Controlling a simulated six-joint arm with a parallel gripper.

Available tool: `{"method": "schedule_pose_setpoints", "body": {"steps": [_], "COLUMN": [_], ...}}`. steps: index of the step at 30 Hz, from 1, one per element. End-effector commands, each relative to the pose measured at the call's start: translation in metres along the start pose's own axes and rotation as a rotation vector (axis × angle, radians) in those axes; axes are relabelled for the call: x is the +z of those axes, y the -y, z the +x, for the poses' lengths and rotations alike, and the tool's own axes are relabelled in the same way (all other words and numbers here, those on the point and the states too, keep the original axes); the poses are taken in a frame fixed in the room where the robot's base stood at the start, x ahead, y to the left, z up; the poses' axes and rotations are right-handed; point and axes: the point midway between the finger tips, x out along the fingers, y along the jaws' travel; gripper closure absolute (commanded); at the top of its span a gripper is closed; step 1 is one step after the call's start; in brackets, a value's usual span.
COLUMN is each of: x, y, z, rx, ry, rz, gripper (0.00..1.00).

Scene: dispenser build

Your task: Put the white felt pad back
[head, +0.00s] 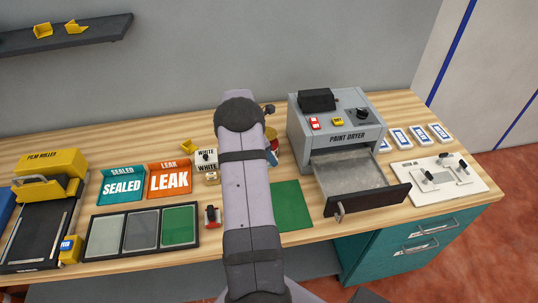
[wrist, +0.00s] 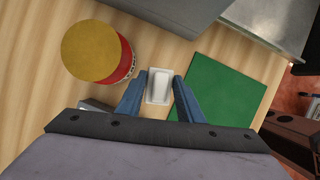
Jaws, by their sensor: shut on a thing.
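My gripper (wrist: 160,84) shows in the wrist view, its two blue fingers pointing down toward the wooden bench. It is shut on a small white block, which I take to be the white felt pad (wrist: 158,84). A pale rectangular rim shows around the block; I cannot tell whether it is a holder or whether the block touches it. A white stand marked WHITE (head: 206,158) is on the bench just left of my arm.
A red can with a yellow top (wrist: 98,52) stands left of my fingers; a green mat (wrist: 222,105) lies to their right. The paint dryer (head: 345,137) has its drawer (head: 345,172) pulled out. A tray of panels (head: 142,247) and SEALED and LEAK signs (head: 168,180) are left.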

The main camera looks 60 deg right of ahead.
Motion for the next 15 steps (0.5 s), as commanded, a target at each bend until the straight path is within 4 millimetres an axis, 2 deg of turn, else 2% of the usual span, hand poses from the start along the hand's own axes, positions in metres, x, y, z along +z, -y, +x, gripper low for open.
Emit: {"method": "schedule_pose_setpoints", "body": {"steps": [1,6,15], "x": [-0.004,-0.01,-0.016], "y": [0.0,0.0,0.0], "z": [0.009,0.024,0.039], "rx": [0.0,0.0,0.001], "ry": [0.0,0.0,0.0], "rz": [0.0,0.0,0.001], "gripper": [0.91,0.91,0.91]}}
